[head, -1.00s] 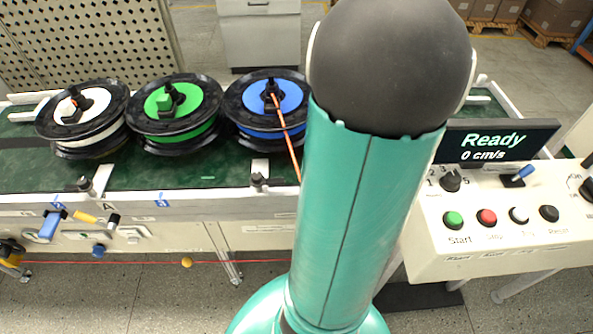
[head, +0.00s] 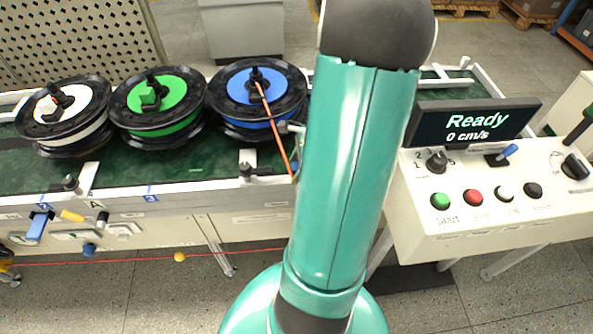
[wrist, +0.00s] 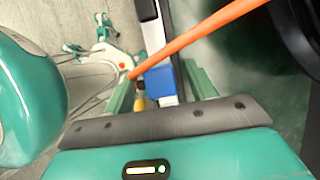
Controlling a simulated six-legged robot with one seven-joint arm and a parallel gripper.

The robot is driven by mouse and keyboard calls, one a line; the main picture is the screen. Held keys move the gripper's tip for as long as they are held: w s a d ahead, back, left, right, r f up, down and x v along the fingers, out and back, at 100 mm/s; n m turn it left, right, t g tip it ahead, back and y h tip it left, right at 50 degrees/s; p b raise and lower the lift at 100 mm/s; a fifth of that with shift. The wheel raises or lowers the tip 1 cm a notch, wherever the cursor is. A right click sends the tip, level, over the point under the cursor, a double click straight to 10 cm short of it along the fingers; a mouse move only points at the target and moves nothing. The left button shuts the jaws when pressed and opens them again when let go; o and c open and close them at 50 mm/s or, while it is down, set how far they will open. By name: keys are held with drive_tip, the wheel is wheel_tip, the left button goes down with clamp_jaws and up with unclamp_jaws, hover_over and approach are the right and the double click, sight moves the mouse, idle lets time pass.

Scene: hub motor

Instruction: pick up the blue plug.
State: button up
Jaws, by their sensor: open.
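In the head view a blue plug-like piece (head: 37,226) sits on the front of the conveyor at far left, beside a yellow one (head: 72,215). In the wrist view a blue block (wrist: 161,80) with a white end shows between the fingers of my gripper (wrist: 160,92). I cannot tell whether it is the same piece, or how far beyond the fingertips it is. The green fingers are apart, with nothing visibly clamped. An orange cable (wrist: 205,32) crosses in front of them. In the head view my arm hides most of the gripper.
White (head: 97,97), green (head: 180,88) and blue (head: 240,85) reels stand on the conveyor. The orange cable (head: 270,112) runs from the blue reel to the front edge. A control panel (head: 500,222) with a "Ready" display (head: 472,122) is at right. A red line crosses above the floor.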

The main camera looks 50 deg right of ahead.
drive_tip(key=shift+f, duration=0.1)
drive_tip(key=shift+c, duration=0.5)
drive_tip(key=c, duration=1)
drive_tip(key=shift+o, duration=0.2)
